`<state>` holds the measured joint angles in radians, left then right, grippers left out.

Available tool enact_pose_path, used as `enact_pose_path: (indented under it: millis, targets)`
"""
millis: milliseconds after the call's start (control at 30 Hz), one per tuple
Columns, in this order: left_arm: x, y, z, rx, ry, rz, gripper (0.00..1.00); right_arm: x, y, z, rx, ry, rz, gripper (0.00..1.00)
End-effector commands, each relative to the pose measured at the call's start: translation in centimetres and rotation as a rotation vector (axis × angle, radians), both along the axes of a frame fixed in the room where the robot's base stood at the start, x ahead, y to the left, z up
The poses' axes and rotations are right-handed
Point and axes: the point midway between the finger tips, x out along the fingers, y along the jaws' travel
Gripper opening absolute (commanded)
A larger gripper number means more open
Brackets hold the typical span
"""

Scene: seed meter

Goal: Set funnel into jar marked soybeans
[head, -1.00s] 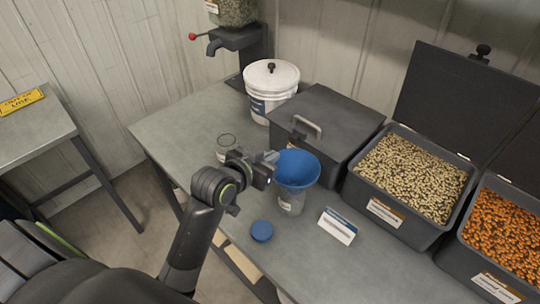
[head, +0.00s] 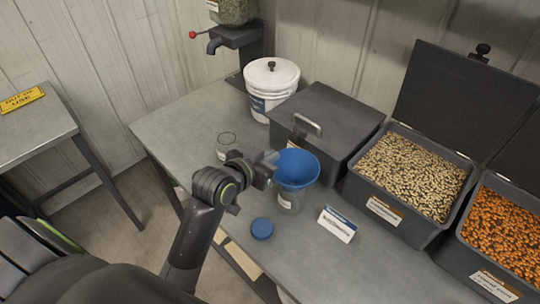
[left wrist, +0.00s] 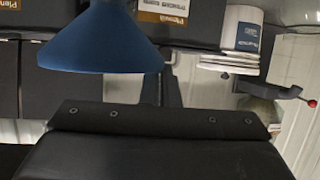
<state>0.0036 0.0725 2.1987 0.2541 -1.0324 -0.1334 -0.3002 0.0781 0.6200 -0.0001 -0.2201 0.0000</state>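The blue funnel (head: 297,168) is upright, wide mouth up, over the clear jar (head: 291,200) on the bench. Its lower end overlaps the jar's top; how deep it sits is hard to see. The jar has a pale label too small to read. My left gripper (head: 270,163) is at the left side of the funnel's rim. Its fingers are too small and partly hidden to tell whether they grip the rim. In the left wrist view the funnel (left wrist: 100,40) shows at upper left, above the dark gripper body. My right gripper is not in view.
A blue lid (head: 262,229) and a small sign card (head: 337,225) lie near the jar. A clear glass vessel (head: 227,143) stands to the left. A dark closed bin (head: 325,120), a white bucket (head: 270,85) and open bins of seed (head: 395,222) stand behind and right.

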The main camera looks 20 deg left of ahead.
Motion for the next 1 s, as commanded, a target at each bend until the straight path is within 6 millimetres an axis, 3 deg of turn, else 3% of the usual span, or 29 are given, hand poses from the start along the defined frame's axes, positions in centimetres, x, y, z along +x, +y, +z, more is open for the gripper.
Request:
enact_pose_path:
  millis: [867,1000]
  targets:
    - [0.01,-0.01,-0.20,-0.001,0.000,0.000,0.00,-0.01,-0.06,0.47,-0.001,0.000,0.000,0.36]
    - [0.02,-0.02,-0.19,-0.001,0.000,0.000,0.20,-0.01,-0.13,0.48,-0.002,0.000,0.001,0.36]
